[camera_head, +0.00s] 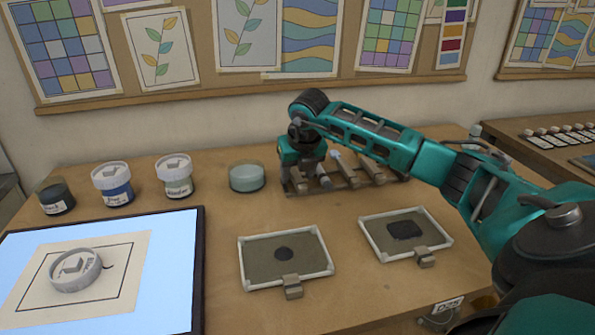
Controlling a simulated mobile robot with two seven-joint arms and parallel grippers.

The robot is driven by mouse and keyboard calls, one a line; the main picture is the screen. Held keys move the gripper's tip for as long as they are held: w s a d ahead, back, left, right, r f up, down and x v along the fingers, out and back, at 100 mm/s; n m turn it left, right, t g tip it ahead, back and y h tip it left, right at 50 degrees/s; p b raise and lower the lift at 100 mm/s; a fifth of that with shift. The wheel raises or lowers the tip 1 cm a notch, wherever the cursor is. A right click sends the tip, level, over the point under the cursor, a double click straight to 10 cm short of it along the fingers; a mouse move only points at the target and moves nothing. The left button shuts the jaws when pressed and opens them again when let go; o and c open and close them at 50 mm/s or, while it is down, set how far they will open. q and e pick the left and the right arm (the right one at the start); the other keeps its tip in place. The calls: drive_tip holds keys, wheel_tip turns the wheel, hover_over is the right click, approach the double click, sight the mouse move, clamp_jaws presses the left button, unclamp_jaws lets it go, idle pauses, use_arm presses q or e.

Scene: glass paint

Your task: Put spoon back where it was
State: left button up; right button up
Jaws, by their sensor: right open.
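My right arm reaches in from the right, and its gripper (313,181) points down at the left end of a low wooden rack (391,191) at the back of the table. The gripper is open, with its fingers close to the rack; whether they touch it I cannot tell. The rack carries several upright wooden rests. A thin piece with a pale tip (336,155) shows just right of the gripper; it may be the spoon, but it is too small to tell. The gripper and arm hide part of the rack. My left gripper is not in view.
A glass dish (247,178) stands just left of the gripper. Two framed trays (246,270) (375,243) lie in front.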

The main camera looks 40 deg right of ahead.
drive_tip(key=shift+r, duration=0.1)
drive_tip(key=v, duration=1.2)
drive_tip(key=shift+s+r, duration=0.2)
drive_tip(key=shift+r, duration=0.1)
drive_tip(key=shift+s+a, duration=0.1)
drive_tip(key=shift+a, duration=0.05)
